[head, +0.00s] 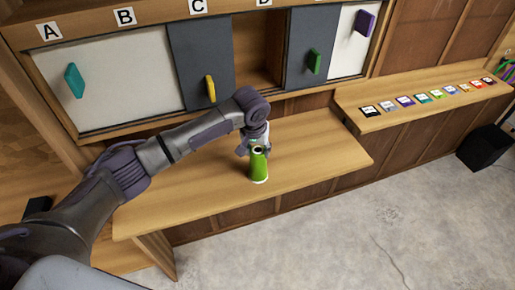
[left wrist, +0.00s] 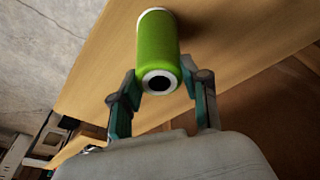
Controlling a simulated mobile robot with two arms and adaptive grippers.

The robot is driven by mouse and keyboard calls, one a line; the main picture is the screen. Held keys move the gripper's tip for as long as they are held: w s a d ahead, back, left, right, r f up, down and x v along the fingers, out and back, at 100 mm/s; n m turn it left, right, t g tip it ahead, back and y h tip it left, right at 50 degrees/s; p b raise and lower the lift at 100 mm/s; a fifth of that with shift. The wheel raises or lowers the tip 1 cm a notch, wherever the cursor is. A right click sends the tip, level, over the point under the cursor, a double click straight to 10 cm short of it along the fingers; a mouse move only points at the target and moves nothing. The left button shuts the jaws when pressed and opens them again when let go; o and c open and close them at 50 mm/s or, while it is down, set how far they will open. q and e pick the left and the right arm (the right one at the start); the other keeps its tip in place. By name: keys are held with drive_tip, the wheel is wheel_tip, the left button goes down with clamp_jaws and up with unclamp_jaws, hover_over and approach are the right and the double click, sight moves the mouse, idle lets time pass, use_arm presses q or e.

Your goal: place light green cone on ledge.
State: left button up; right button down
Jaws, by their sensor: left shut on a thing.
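The light green cone (head: 259,168) stands upright over the wooden ledge (head: 315,150) below the cabinet, near the ledge's front edge in the head view. It has white ends, and its near end shows a dark hole. My left gripper (head: 257,150) is shut on the cone near its upper end. In the left wrist view the gripper's fingers (left wrist: 160,82) lie on both sides of the cone (left wrist: 158,45). I cannot tell whether the cone's base touches the ledge. My right gripper is not in view.
Sliding cabinet panels with coloured handles, such as the yellow handle (head: 210,88), stand behind the ledge under letter labels. A higher shelf (head: 430,105) with several coloured cards is at right. A black box (head: 484,148) sits on the concrete floor. The ledge is clear around the cone.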

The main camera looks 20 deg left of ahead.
use_arm(q)
drive_tip(key=o, duration=1.2)
drive_tip(key=shift+o, duration=0.2)
drive_tip(key=shift+r, duration=0.1)
drive_tip(key=b+v, duration=0.2)
drive_tip(key=v, duration=1)
